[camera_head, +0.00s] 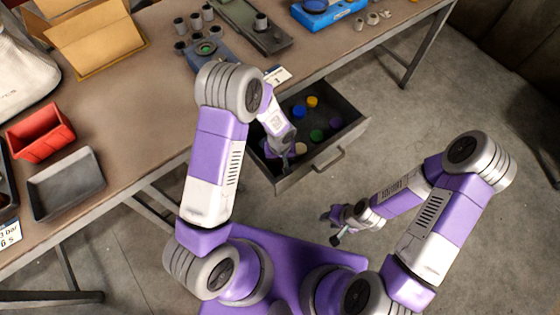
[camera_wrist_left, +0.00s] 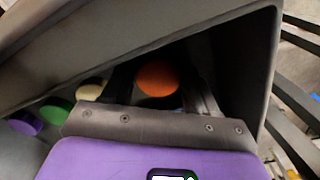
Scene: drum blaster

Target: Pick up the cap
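Several round coloured caps lie in the open drawer: a blue cap (camera_head: 299,111), a yellow cap (camera_head: 312,101), a green cap (camera_head: 316,135), a purple cap (camera_head: 335,122) and a cream cap (camera_head: 301,148). In the left wrist view an orange cap (camera_wrist_left: 157,79) shows between the fingers of my left gripper (camera_wrist_left: 163,88); the fingers stand apart. In the head view my left gripper (camera_head: 285,158) reaches down into the drawer's near left corner, and I cannot make out the orange cap there. My right gripper (camera_head: 335,232) hangs over the floor, away from the drawer; its fingers are too small to judge.
The drawer (camera_head: 322,162) has raised walls close around my left gripper. The table (camera_head: 150,85) above carries a red bin (camera_head: 41,131), a grey tray (camera_head: 66,184), a cardboard box (camera_head: 95,42) and several small grey parts. The floor to the right is clear.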

